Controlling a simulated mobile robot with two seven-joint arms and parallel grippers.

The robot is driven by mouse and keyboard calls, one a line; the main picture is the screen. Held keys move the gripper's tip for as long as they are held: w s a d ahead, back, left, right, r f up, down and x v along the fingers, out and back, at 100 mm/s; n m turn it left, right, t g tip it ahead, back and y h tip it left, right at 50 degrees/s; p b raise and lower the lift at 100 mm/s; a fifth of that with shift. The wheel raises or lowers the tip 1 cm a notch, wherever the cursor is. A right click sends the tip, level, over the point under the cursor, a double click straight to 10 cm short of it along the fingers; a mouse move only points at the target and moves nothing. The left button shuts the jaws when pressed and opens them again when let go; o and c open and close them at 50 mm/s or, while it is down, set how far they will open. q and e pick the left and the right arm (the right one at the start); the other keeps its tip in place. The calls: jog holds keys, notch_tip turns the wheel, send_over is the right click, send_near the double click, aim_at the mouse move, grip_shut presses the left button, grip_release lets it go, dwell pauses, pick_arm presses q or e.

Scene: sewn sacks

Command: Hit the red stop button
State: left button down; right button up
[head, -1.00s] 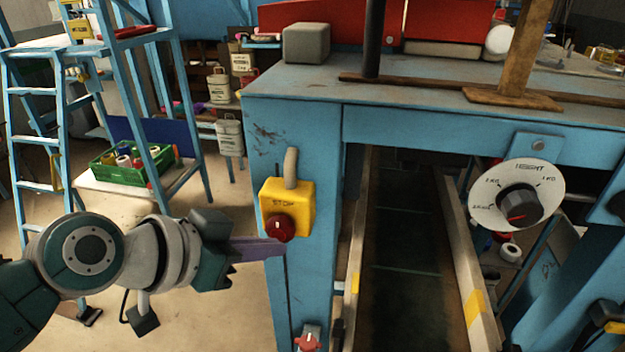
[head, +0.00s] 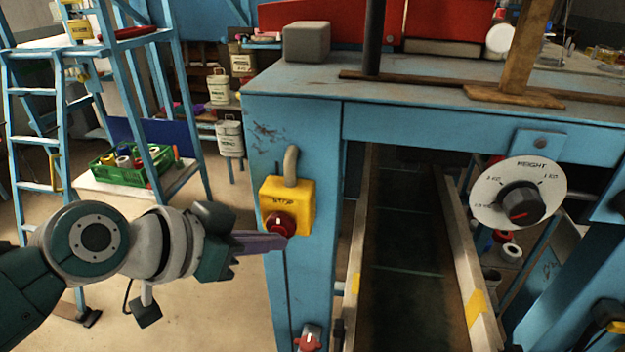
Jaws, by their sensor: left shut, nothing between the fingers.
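The red stop button (head: 280,222) sits on the lower front of a yellow box (head: 297,205) fixed to the blue machine post. My left gripper (head: 284,242) is shut and empty. Its fingertips are just below the button and overlap its lower edge in the picture. I cannot tell whether they touch it. My right gripper is not in view.
A small red switch (head: 308,339) is low on the post. A blue ladder (head: 38,140) and a green crate (head: 130,170) stand at left.

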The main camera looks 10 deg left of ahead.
pick_arm(q)
jog(key=shift+w, duration=0.15)
jog(key=shift+s+p, duration=0.5)
jog(key=shift+s, duration=0.5)
jog(key=shift+s, duration=0.1)
jog(key=shift+s+a+p, duration=0.1)
jog(key=shift+s+p, duration=0.95)
jog(key=shift+s, duration=1.35)
